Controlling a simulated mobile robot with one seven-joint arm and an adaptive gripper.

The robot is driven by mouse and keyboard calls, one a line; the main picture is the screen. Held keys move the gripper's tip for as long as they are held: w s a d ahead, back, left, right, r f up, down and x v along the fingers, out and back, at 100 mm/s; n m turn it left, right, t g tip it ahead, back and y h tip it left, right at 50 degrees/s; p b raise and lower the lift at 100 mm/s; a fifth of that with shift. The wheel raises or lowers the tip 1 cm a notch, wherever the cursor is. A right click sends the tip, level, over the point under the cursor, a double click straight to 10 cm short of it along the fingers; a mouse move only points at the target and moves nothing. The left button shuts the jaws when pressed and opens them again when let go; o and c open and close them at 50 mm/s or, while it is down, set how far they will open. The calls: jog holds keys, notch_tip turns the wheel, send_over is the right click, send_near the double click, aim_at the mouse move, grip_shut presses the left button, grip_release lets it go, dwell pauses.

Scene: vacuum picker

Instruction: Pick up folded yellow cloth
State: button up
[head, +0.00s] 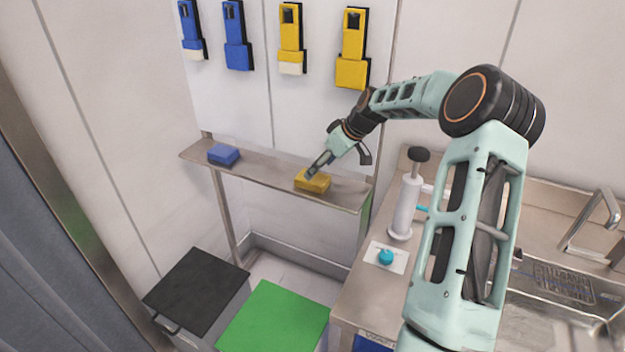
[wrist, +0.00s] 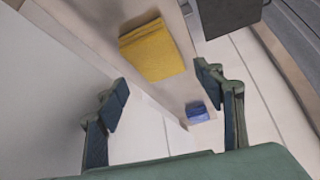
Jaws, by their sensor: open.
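The folded yellow cloth (head: 313,181) lies flat on a narrow wall shelf (head: 262,176), towards its right end. In the wrist view the yellow cloth (wrist: 152,50) shows whole, beyond and between my fingertips. My gripper (head: 318,166) is at the cloth in the head view, in front of part of it; I cannot tell there whether it touches. In the wrist view my gripper (wrist: 162,95) is open, with nothing between its fingers.
A folded blue cloth (head: 223,154) lies further left on the shelf. Blue and yellow holders (head: 291,40) hang on the wall above. A counter (head: 362,290) with a white pump bottle (head: 404,205) stands right. Black and green lids (head: 275,318) are below.

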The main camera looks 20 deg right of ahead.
aim_at(315, 177)
jog(key=shift+d+p+x, duration=0.2)
jog(key=shift+p+x, duration=0.6)
jog(key=shift+x, duration=1.8)
jog(key=shift+f, duration=0.1)
jog(key=shift+c, duration=0.5)
jog(key=c, duration=0.8)
jog(key=shift+r, duration=0.4)
notch_tip(315, 177, up, 2)
jog(key=shift+r+b, duration=0.1)
jog(key=shift+b, duration=0.2)
jog(key=s+r+b, duration=0.1)
jog(key=s+r, duration=0.2)
jog(key=s, duration=0.1)
jog(key=s+d+r+b, duration=0.1)
jog(key=s+r, duration=0.2)
jog(key=s, duration=0.2)
jog(key=s+d+r+b, duration=0.1)
jog(key=s+r, duration=0.3)
jog(key=s, duration=0.1)
jog(key=shift+b, duration=0.3)
